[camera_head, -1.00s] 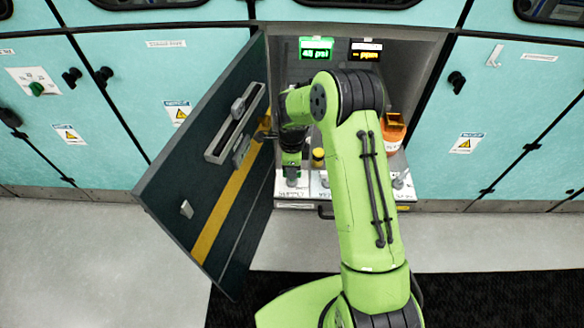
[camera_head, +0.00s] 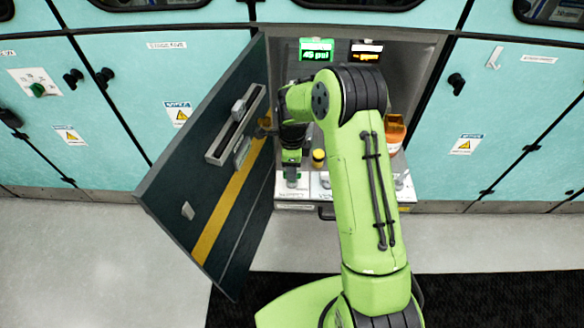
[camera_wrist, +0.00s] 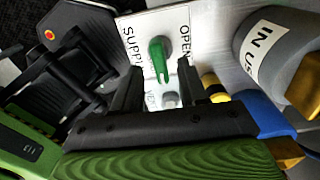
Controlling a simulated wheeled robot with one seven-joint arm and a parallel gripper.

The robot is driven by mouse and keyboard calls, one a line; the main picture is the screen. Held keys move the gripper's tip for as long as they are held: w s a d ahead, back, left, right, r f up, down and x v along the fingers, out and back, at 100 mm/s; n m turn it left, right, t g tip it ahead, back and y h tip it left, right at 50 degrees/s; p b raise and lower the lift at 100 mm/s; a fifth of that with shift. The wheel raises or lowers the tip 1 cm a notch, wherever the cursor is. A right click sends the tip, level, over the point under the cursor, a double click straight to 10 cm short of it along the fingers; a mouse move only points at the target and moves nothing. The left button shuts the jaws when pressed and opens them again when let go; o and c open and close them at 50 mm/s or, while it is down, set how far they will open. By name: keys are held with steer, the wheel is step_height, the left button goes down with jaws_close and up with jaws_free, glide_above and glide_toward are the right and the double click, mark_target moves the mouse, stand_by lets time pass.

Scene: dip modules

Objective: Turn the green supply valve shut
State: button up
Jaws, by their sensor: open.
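The green supply valve handle (camera_wrist: 159,60) shows in the wrist view, on a white plate with "SUPPLY" and "OPEN" lettering beside it. My gripper (camera_wrist: 159,82) is open, with one dark finger on each side of the handle's line and a gap to each. Whether the fingertips reach down to handle height I cannot tell. In the head view my gripper (camera_head: 291,172) is inside the open cabinet, above the plate at the left. The handle cannot be made out there behind my gripper.
The cabinet door (camera_head: 205,165) stands open close to the left of my gripper. A green-lit pressure display (camera_head: 316,49) is at the back. A yellow knob (camera_head: 318,157) and an orange-topped item (camera_head: 394,132) stand to the right. A grey cylinder marked "IN USE" (camera_wrist: 265,48) is near the handle.

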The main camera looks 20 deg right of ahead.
step_height(320, 180, up, 14)
steer(key=p, duration=0.3)
steer(key=s+r+n+t+h+p, duration=0.1)
steer(key=s+r+n+t+p, duration=0.15)
steer(key=s+r+n, duration=1.2)
steer(key=s+r+n+t, duration=0.1)
steer(key=s+r+n, duration=0.1)
steer(key=s, duration=0.5)
steer(key=s+r+n+t+y+p, duration=0.1)
steer(key=s+r+n+t, duration=0.1)
steer(key=s+n, duration=0.3)
steer(key=shift+s+r, duration=0.15)
steer(key=shift+s, duration=0.7)
